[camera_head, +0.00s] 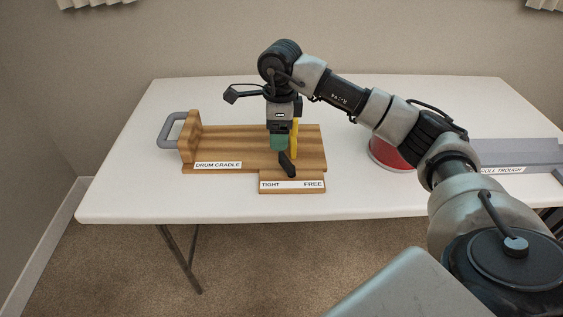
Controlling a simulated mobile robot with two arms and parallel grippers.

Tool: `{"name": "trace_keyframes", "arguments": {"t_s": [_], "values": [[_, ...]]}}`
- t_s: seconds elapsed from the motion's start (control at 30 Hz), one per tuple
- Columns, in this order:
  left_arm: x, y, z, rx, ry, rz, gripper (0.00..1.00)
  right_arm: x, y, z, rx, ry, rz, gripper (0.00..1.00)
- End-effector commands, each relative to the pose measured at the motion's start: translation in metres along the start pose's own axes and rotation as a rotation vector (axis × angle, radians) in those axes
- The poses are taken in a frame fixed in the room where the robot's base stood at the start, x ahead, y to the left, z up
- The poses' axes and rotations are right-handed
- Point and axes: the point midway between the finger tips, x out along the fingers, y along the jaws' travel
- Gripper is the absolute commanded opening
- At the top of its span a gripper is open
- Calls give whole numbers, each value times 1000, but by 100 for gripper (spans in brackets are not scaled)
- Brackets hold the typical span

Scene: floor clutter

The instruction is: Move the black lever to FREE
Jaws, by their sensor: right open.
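The black lever (288,166) is on the wooden drum cradle (230,142), just behind a small front block with a label (291,185) reading TIGHT at left and FREE at right. The lever's free end points toward the front edge, between the two words. My right gripper (279,147) is open and points down over the cradle, with its green fingertips just above and behind the lever. I cannot tell whether they touch it. The gripper hides part of the cradle and perhaps the lever's far end. My left gripper is not in view.
A yellow upright part (295,137) stands close to the right of the gripper. The cradle has a grey handle (171,129) at left. A red round object (388,152) is partly behind my right arm, and a grey roll trough (520,153) lies at right. The table's left side is clear.

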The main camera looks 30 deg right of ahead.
Motion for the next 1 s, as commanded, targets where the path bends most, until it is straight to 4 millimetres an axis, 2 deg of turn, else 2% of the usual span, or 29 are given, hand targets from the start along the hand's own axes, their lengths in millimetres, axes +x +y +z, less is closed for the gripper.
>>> {"name": "trace_keyframes", "arguments": {"t_s": [0.17, 0.6, 0.8, 1.0], "values": [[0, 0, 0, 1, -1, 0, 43, 11, -4, -9, 11, 39, -7, 70], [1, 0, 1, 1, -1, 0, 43, 88, -3, -10, 9, 34, -5, 70], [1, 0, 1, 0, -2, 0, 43, 103, -4, -10, 9, 33, -6, 70], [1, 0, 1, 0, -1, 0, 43, 105, -4, -10, 9, 32, -8, 70]]}}
